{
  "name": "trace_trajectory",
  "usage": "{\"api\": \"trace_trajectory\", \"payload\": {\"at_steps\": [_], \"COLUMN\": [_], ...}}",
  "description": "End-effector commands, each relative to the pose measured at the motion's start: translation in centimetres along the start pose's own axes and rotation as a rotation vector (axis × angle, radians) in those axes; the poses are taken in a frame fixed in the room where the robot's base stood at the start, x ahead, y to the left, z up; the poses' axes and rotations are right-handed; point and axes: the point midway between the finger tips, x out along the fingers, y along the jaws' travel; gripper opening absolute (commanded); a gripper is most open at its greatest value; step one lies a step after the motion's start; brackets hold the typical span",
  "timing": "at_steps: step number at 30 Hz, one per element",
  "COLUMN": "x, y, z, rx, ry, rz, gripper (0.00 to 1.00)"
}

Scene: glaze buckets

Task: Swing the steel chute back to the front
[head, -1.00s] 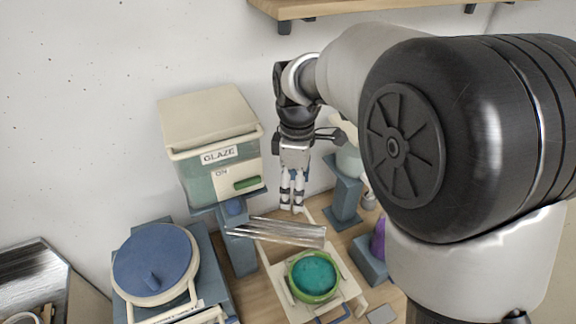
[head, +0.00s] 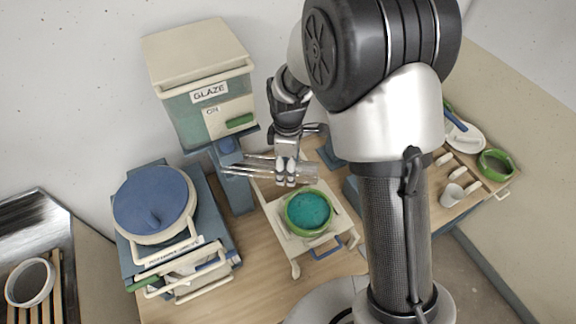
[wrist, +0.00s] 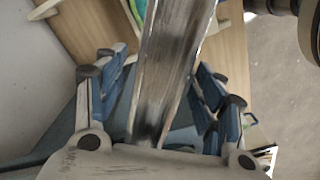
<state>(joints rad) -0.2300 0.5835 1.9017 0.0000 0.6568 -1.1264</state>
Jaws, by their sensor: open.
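The steel chute (head: 250,169) is a shiny open trough below the GLAZE dispenser (head: 208,103). In the head view it points right, its free end behind the green bucket (head: 308,211) of teal glaze. My gripper (head: 286,182) is over the chute near its free end and hides part of it. In the wrist view the chute (wrist: 172,70) runs lengthwise between the spread blue-and-white fingers of my gripper (wrist: 163,85). The fingers stand apart on either side, with no clear contact. The gripper is open.
The bucket sits on a cream stand (head: 296,268) with a blue handle. A blue-lidded round container (head: 155,202) stands left on a blue base. At far left is a steel basin (head: 38,228). A tray with cups (head: 452,194) lies at the right. Bare wooden bench shows in front.

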Motion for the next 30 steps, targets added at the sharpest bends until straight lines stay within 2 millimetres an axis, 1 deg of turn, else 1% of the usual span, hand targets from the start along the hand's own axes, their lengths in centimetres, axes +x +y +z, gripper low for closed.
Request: {"api": "trace_trajectory", "payload": {"at_steps": [4, 12, 30], "x": [0.77, 0.83, 0.79], "y": [-0.04, -0.01, 0.01], "z": [0.02, 0.0, 0.0], "rx": [0.0, 0.0, 0.0], "ry": [0.0, 0.0, 0.0], "rz": [-0.001, 0.0, 0.0], "gripper": [0.63, 0.63, 0.23]}}
